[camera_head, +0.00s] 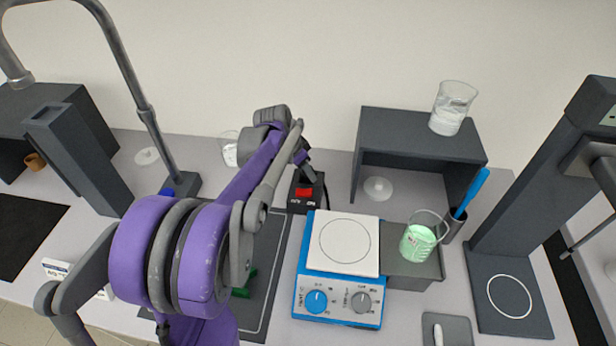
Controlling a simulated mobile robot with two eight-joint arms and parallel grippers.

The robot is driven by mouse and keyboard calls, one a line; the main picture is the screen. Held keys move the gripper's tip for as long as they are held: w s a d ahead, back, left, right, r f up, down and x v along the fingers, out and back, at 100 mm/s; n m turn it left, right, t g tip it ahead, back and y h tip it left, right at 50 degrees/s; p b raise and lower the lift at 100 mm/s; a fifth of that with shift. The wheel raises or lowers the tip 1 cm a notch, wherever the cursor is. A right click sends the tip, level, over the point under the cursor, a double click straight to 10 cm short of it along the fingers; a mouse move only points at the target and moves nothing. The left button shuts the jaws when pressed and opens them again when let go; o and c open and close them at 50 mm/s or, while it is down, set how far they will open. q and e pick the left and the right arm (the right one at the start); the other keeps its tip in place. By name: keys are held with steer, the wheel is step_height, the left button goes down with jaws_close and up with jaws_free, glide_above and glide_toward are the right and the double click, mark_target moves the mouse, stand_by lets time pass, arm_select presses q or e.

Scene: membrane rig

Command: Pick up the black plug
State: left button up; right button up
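My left gripper (304,160) is at the end of the purple arm that crosses the view from the lower left. It is just above and behind a black power box (309,207) with a red switch (304,192). Its fingertips are small and dark, and the view does not show whether they are open or shut, or whether anything is between them. I cannot make out the black plug; it may be hidden by the arm and gripper or blend with the dark parts there. My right gripper is not in view.
A blue and white hotplate (345,240) stands in front of the power box. A beaker of green liquid (418,240) stands to its right, with a grey shelf (420,122) bearing a beaker of white powder (450,112) behind. A grey stand (517,190) is at right.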

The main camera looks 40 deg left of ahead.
arm_select(q)
jaws_close()
